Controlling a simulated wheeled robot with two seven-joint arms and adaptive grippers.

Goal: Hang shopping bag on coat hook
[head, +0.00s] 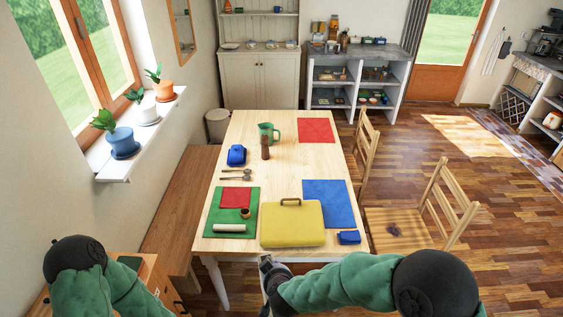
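A flat yellow bag-like thing (292,224) with a brown handle lies on the near part of the wooden table; I cannot tell for certain that it is the shopping bag. I can make out no clear coat hook. Small dark and pale things (502,50) hang on the far right wall, too small to tell how they are held. My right gripper (266,285) is at the table's near edge, below the yellow thing and apart from it; its fingers are not clear. My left arm is low at the left, and its gripper is out of view.
The table (285,150) holds a green jug (267,131), a brown mill (265,150), blue and red mats and a green mat (229,221). A bench (180,200) stands left and chairs (425,215) stand right. Potted plants line the window sill.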

